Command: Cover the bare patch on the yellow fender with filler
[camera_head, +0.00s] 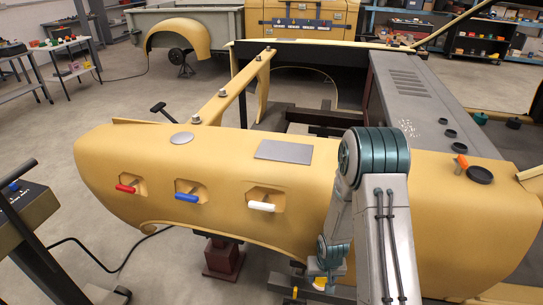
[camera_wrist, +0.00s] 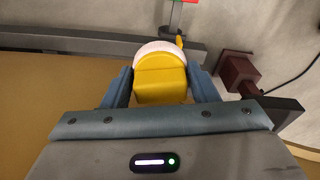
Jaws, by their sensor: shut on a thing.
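The yellow fender (camera_head: 225,165) spans the head view. On its top is a flat grey rectangular patch (camera_head: 285,151), with a smaller grey round spot (camera_head: 181,138) to the left. I cannot tell for sure which is bare metal. Both look uncovered. My gripper (camera_wrist: 163,82) is shut on a yellow block-like thing (camera_wrist: 160,78) with a pale rounded far edge, perhaps a filler tool. In the head view my gripper (camera_head: 322,275) hangs low in front of the fender, below and right of the rectangular patch, partly hidden by my arm.
Red (camera_head: 126,188), blue (camera_head: 187,198) and white (camera_head: 261,206) handles sit in recesses in the fender's front. A dark console (camera_head: 25,207) stands at the left. A dark red stand (camera_head: 222,260) is beneath the fender.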

